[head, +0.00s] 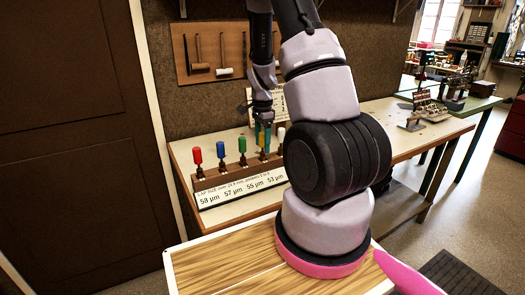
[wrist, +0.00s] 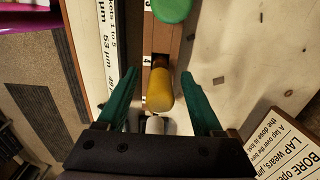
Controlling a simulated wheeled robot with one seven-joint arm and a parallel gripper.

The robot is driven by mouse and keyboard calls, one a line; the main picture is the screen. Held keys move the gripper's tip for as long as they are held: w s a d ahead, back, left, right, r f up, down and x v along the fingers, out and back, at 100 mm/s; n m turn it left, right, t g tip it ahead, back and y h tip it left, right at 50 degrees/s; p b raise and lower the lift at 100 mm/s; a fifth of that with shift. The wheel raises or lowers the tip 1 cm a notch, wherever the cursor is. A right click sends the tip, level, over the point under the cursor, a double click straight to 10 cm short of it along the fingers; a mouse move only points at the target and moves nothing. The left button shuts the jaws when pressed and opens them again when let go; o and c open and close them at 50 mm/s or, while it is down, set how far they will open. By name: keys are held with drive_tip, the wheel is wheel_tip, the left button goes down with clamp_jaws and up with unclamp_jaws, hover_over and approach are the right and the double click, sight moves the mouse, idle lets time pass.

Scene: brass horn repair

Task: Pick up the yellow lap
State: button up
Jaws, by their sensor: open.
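The yellow lap (wrist: 160,92) stands in a wooden rack (wrist: 166,45), between the green lap (wrist: 172,8) and the white lap (wrist: 155,125). My gripper (wrist: 160,76) is open, with one teal finger on each side of the yellow lap and a gap on both sides. In the head view my gripper (head: 263,126) is over the rack and partly covers the yellow lap (head: 263,141). The white lap is partly hidden by my gripper's body in the wrist view.
A red lap (head: 197,156) and a blue lap (head: 220,150) stand farther left in the rack. A label strip (head: 240,189) with micron sizes fronts it. A printed card (wrist: 284,148) lies on the right in the wrist view. The bench (wrist: 235,60) right of the rack is mostly bare.

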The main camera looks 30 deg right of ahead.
clamp_jaws()
